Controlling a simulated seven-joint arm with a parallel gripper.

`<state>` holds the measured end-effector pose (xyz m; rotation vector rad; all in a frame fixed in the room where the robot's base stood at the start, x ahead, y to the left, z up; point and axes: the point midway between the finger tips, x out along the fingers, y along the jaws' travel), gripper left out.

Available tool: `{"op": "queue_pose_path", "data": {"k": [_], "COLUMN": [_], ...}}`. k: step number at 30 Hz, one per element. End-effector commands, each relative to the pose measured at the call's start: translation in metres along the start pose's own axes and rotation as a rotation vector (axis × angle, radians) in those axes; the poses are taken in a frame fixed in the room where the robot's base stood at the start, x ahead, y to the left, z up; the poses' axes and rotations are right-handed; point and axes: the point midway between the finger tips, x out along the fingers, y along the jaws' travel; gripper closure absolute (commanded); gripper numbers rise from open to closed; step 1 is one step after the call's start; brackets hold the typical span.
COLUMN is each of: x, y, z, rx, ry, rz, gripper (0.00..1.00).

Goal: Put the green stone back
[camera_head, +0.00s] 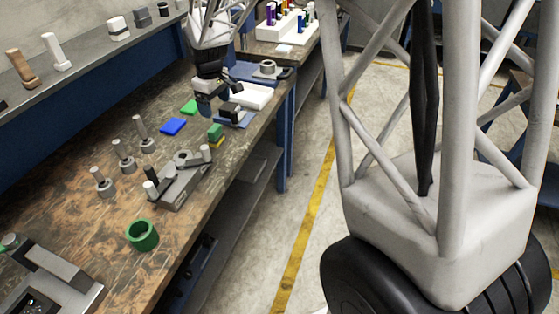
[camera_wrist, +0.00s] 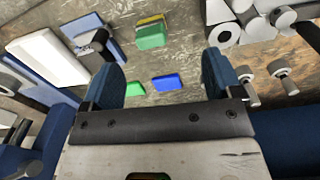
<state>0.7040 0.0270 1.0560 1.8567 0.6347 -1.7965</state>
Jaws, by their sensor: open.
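A green block (camera_head: 215,131) stands on a thin yellow piece (camera_head: 217,144) near the front edge of the bench. In the wrist view the green block (camera_wrist: 152,38) lies ahead of the fingertips, with the yellow piece (camera_wrist: 150,19) along its far side. A flat green piece (camera_head: 189,106) and a flat blue piece (camera_head: 173,126) lie farther back on the bench. The wrist view shows the flat green piece (camera_wrist: 136,88) and the blue piece (camera_wrist: 166,82) between the fingers. My gripper (camera_head: 208,103) is open and empty above the bench, near these pieces.
A white tray (camera_head: 252,97) and a blue plate with a dark clamp-like device (camera_head: 232,111) are close beside the gripper. A grey fixture (camera_head: 184,178), several metal posts and a green ring (camera_head: 142,235) stand nearer the camera. Bare bench lies around the flat pieces.

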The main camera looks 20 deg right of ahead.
Motion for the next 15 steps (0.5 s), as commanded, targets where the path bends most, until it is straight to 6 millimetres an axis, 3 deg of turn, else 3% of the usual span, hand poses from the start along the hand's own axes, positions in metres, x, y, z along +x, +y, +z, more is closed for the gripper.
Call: {"op": "queue_pose_path", "data": {"k": [6, 15], "x": [-0.037, -0.073], "y": [-0.028, -0.069], "z": [0.046, 0.109], "rx": [0.098, 0.232], "ry": [0.025, 0.059], "rz": [0.019, 0.039], "gripper": [0.15, 0.15]}}
